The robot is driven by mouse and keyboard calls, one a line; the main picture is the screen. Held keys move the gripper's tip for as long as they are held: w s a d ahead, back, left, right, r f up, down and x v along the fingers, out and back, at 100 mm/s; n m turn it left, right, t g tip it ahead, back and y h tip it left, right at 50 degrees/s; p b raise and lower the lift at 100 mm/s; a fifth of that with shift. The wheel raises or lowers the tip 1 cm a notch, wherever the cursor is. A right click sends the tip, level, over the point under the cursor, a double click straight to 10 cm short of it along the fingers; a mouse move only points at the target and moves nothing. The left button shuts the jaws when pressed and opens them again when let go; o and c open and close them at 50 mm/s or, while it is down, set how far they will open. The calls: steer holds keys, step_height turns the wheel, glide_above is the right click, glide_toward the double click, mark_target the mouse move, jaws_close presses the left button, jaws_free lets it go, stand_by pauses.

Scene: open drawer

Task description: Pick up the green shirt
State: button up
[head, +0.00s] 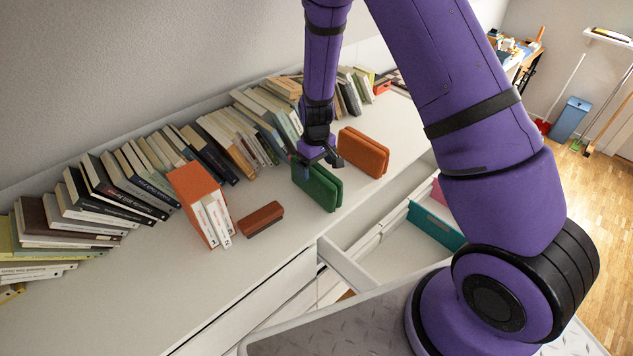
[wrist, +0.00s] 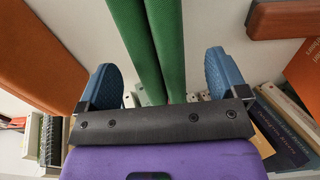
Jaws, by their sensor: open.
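The green shirt (head: 317,187) is a folded, upright, two-layered green piece standing on the white dresser top, between an orange folded piece and a small brown-red block. My gripper (head: 318,156) is just above and behind its upper edge in the head view. In the wrist view the green shirt (wrist: 152,45) runs between the two blue fingertips of my gripper (wrist: 166,78), with a gap on each side. The fingers are apart and hold nothing. The lower part of the shirt is out of the wrist view.
An orange folded piece (head: 363,152) stands close to the right. A brown-red block (head: 261,219) and an orange box (head: 197,200) with white books stand left. A row of books (head: 130,180) lines the wall. An open drawer (head: 400,262) lies below the front edge.

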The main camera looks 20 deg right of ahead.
steer(key=f, duration=0.5)
steer(key=shift+w+d, duration=0.1)
steer(key=shift+w, duration=0.1)
steer(key=c, duration=1.1)
steer(key=shift+r, duration=0.15)
